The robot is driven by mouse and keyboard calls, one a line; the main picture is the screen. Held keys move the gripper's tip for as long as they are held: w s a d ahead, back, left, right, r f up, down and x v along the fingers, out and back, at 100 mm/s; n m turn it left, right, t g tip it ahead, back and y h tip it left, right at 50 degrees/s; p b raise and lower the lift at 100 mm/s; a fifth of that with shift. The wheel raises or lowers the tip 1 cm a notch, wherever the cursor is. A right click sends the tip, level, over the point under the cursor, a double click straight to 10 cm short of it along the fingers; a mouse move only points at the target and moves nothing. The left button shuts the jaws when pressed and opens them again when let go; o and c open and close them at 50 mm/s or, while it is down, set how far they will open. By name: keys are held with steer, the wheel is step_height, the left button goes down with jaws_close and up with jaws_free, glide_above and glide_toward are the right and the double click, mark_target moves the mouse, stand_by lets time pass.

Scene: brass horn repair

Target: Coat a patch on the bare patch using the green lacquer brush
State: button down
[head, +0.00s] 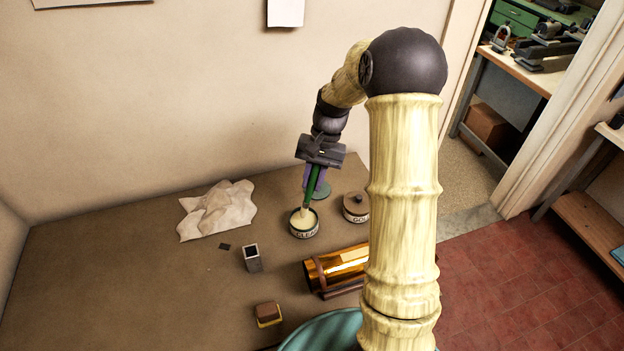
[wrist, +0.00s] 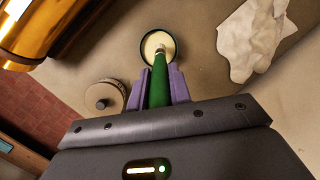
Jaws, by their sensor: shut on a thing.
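My gripper (wrist: 157,88) is shut on the green lacquer brush (wrist: 158,78), which also shows in the head view (head: 310,187). The brush points down, with its tip at or in an open tin (head: 304,229) of pale lacquer marked "CLEAR". In the wrist view the tin (wrist: 143,38) lies just beyond the purple fingers. The bristles are hard to make out against the pale contents. A shiny brass tube (head: 345,263) lies in a cradle to the right and nearer. Its right part is hidden behind my arm, and I cannot make out the bare patch.
A lidded tin (head: 356,207) marked "GOLD" stands right of the open tin. A crumpled cloth (head: 217,209) lies left. A small grey block (head: 252,258), a dark square (head: 225,246) and a brown-yellow block (head: 268,314) sit nearer. The left of the bench (head: 110,270) is clear.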

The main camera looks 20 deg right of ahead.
mark_target(313, 170)
steer(key=shift+r+p, duration=1.9)
steer(key=shift+r, duration=0.6)
